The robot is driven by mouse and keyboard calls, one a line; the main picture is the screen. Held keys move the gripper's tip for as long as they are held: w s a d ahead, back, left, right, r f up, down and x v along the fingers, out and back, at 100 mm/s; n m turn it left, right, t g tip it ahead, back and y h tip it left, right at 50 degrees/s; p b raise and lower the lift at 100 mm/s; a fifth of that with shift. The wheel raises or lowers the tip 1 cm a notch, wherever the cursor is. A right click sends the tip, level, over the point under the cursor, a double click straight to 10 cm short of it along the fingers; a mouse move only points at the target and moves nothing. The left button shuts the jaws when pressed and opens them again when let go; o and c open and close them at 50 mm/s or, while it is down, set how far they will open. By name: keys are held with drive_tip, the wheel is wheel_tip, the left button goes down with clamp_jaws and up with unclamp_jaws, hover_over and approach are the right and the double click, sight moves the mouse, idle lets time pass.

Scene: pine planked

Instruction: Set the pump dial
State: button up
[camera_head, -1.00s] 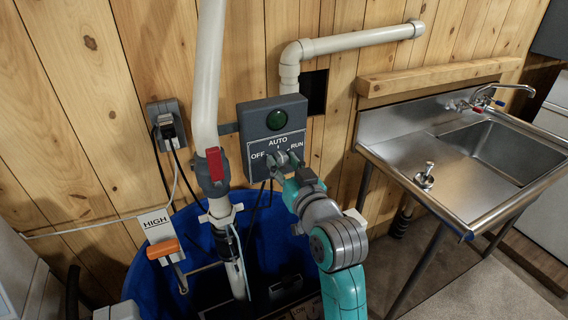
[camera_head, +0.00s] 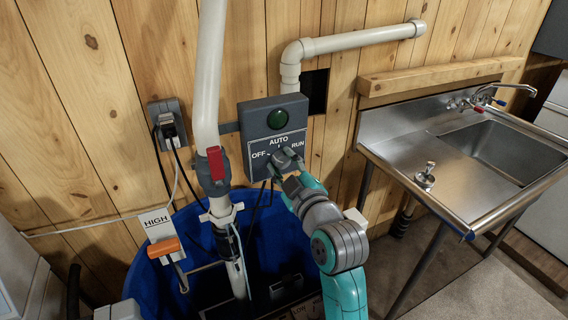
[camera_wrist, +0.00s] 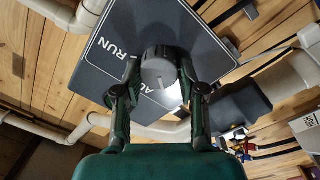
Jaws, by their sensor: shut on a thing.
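The pump control box (camera_head: 262,118) is a grey panel on the plank wall, with a green lamp (camera_head: 277,119) and the labels OFF, AUTO and RUN. My gripper (camera_head: 285,160) is at the lower part of the panel and mostly covers the pump dial in the head view. In the wrist view the dial (camera_wrist: 158,68) is a round grey knob, and my gripper (camera_wrist: 159,84) has one finger on each side of it, shut on it. RUN and part of AUTO show on the panel beside it. Which label the dial points at is hard to tell.
A white vertical pipe (camera_head: 207,70) with a red-handled valve (camera_head: 215,163) stands left of the box, above a blue basin (camera_head: 185,215). An orange float (camera_head: 163,247) hangs by a HIGH sign. A steel sink (camera_head: 430,165) is at right.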

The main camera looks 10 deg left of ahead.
drive_tip(key=shift+n, duration=0.6)
drive_tip(key=o, duration=1.1)
drive_tip(key=shift+o, duration=0.2)
drive_tip(key=v, duration=1.2)
drive_tip(key=shift+f, duration=0.1)
